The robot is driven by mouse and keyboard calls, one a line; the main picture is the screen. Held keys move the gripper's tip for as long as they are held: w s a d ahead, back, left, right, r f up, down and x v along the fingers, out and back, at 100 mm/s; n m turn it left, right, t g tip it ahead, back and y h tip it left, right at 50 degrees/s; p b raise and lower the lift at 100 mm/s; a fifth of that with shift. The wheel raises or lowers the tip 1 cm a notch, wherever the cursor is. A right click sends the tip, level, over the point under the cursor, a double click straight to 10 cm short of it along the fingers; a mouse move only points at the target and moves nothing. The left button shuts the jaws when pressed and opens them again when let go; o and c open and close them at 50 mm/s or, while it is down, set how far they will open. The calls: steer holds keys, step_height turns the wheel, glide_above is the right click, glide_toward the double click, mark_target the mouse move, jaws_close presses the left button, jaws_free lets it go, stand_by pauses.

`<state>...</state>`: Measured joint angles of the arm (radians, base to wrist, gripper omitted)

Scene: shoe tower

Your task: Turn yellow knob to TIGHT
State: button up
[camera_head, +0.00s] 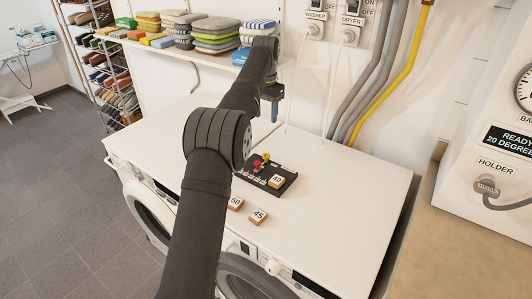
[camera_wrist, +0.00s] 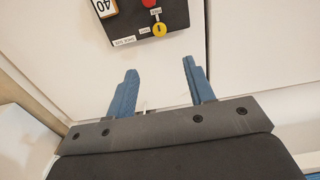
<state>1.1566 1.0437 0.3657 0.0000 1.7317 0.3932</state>
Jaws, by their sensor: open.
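The yellow knob (camera_wrist: 160,30) sits at the edge of a black panel (camera_wrist: 140,18) in the wrist view, next to a red knob (camera_wrist: 149,3). Small white labels lie beside the yellow knob, too small to read surely, so its setting is unclear. In the head view the yellow knob (camera_head: 266,157) stands on the black panel (camera_head: 285,172) on the white machine top. My gripper (camera_wrist: 159,72) is open and empty, its two blue fingers apart, short of the yellow knob. In the head view my gripper (camera_head: 273,108) is above and behind the panel.
A tile marked 40 (camera_head: 277,181) lies on the panel. Tiles marked 50 (camera_head: 235,203) and 45 (camera_head: 258,216) lie in front. A shelf of folded cloths (camera_head: 215,36) is behind my arm. White cords (camera_head: 331,90) hang at the wall. The right of the white top is clear.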

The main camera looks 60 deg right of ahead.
mark_target(266, 155)
step_height(266, 155, down, 17)
steer(key=shift+r, duration=0.2)
stand_by(0.4)
steer(key=shift+c, duration=0.4)
steer(key=c, duration=0.9)
